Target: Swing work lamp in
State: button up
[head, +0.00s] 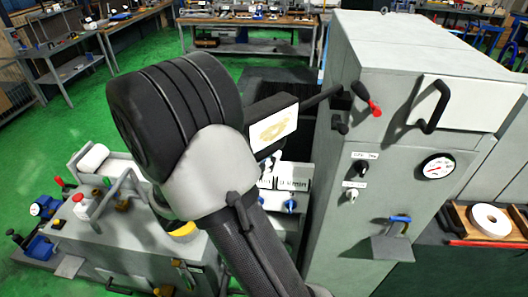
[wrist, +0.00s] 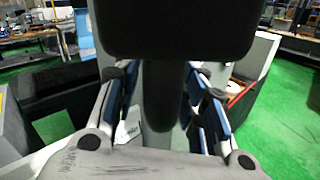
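The work lamp (head: 272,122) looks like a dark box with a pale lit face. It hangs on a dark arm (head: 318,98) that reaches left from the grey machine cabinet. My arm stands in front of it in the head view and hides most of my gripper. In the wrist view, my gripper (wrist: 160,95) has its fingers spread apart. A dark upright rounded shape (wrist: 158,95) shows between them, and a large black block (wrist: 175,28) fills the top centre close to the camera. I cannot tell for certain whether these are lamp parts, or whether a finger touches them.
The grey cabinet (head: 345,190) stands right of my arm, with a red-tipped lever (head: 369,100), a black handle (head: 433,106) and a gauge (head: 437,167). A machine bed with levers lies lower left. Green floor (head: 60,130) is open at the left; workbenches (head: 252,47) stand behind.

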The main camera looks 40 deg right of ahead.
jog(key=shift+d, duration=0.2)
jog(key=shift+c, duration=0.2)
grip_shut()
dwell(0.5)
